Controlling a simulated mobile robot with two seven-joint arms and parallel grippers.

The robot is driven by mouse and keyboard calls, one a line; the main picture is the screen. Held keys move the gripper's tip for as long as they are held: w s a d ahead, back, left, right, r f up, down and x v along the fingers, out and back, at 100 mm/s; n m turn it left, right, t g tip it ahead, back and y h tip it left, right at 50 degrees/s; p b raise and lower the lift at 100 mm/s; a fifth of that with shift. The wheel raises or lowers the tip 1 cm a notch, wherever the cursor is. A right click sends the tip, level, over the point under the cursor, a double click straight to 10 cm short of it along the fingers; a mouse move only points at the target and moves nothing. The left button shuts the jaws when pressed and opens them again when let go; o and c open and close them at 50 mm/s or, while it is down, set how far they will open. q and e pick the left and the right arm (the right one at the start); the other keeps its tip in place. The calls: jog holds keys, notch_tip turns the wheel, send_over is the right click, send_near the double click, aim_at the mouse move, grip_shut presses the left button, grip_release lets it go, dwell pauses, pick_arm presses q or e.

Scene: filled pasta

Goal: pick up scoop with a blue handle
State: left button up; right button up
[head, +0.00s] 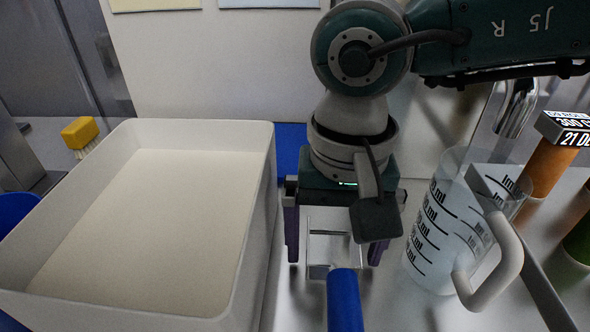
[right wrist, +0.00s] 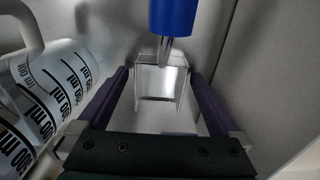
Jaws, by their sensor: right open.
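The scoop has a blue handle (head: 345,300) and a shiny metal head (head: 330,243), and lies on the counter between the white bin and the measuring jug. My right gripper (head: 333,255) is open above it, with one finger on each side of the metal head. In the right wrist view the metal head (right wrist: 161,82) sits between the two open fingers, and the blue handle (right wrist: 170,17) points away at the top. I cannot tell whether the fingers touch the scoop. My left gripper is not in view.
A clear measuring jug (head: 430,240) with a white handle stands close on the right, also seen in the right wrist view (right wrist: 50,90). A yellow brush (head: 80,132) is behind the bin. Orange container (head: 549,165) at right.

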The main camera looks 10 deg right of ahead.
jog(key=shift+f, duration=0.3)
jog(key=c, duration=1.3)
jog(key=shift+o, duration=0.2)
jog(key=shift+r, duration=0.15)
notch_tip(320, 180, up, 20)
